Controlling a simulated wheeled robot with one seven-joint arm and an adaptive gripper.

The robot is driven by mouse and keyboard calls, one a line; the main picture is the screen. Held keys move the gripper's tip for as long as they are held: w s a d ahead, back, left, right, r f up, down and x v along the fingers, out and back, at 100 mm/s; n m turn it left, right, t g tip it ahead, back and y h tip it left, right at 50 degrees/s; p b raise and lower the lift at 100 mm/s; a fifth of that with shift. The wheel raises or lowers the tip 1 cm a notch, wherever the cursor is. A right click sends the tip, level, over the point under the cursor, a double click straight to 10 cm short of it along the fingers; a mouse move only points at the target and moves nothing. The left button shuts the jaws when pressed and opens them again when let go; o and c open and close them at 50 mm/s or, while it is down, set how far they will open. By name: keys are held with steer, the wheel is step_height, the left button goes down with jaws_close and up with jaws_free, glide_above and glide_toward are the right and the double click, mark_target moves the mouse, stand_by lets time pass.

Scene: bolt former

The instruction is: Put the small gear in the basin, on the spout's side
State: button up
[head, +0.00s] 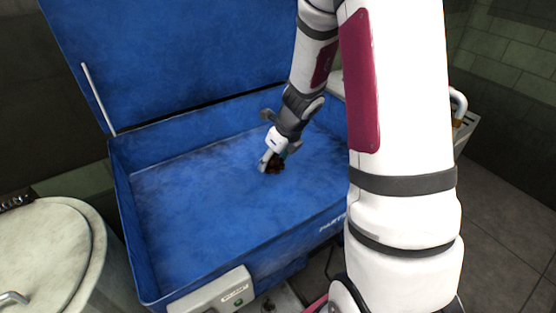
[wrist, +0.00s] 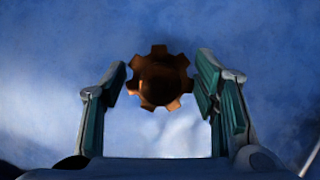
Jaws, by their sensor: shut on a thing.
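The small gear (wrist: 160,79) is copper-brown and toothed, and sits between the fingertips of my gripper (wrist: 160,85) in the wrist view. My gripper (head: 271,163) is shut on it. In the head view the gear (head: 275,167) is a small dark reddish shape at the fingertips, partly hidden. The blue basin (head: 190,187) is open, and my gripper is inside its outline, right of the middle. I cannot tell how far the gear is above the basin floor. A small grey piece (head: 267,114) beside my wrist may be the spout; my arm hides much of that area.
The basin's raised blue lid (head: 170,50) stands at the back, with a thin pale rod (head: 98,98) at its left. A control box (head: 212,293) is on the front wall. A round pale drum (head: 45,250) stands at the left. The basin floor's left part looks clear.

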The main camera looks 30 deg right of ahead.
mark_target(278, 161)
steer(key=d, duration=0.1)
steer(key=w+d, duration=0.2)
steer(key=shift+f, duration=0.25)
steer(key=shift+f+b, duration=0.8)
steer(key=shift+f, duration=0.85)
steer(key=shift+f, duration=0.15)
steer(key=o, duration=1.6)
